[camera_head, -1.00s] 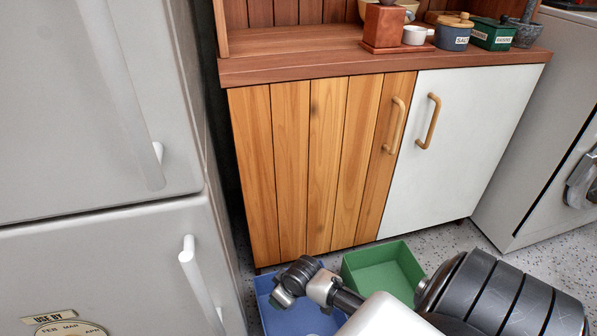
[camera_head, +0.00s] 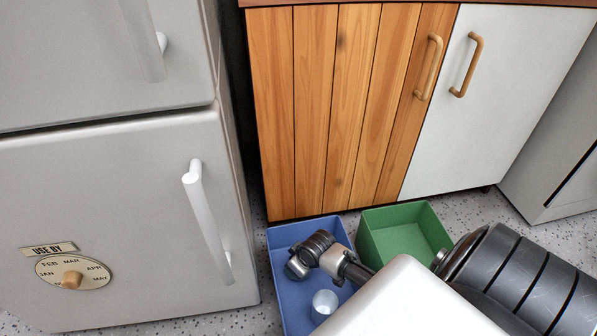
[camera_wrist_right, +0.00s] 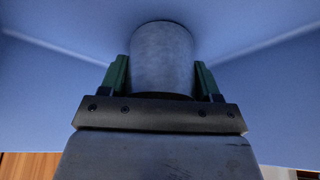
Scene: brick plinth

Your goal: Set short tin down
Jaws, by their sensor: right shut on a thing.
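The short tin (camera_wrist_right: 162,58), a plain grey cylinder, is between the green fingers of my right gripper (camera_wrist_right: 161,78) in the right wrist view. The gripper is shut on it, and blue walls surround it. In the head view my right wrist is over the blue bin (camera_head: 278,262), and the fingers are hidden there. A pale grey round tin (camera_head: 325,303) shows inside this bin, just below the wrist in the picture. I cannot tell whether it is the held one, or whether the held tin touches the bin's floor. My left gripper is not in view.
A green bin (camera_head: 402,235) stands right of the blue one and looks empty. Behind them is a cabinet with a wooden door (camera_head: 335,110) and a white door (camera_head: 490,110). A grey fridge (camera_head: 120,220) stands at the left. Speckled floor shows between them.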

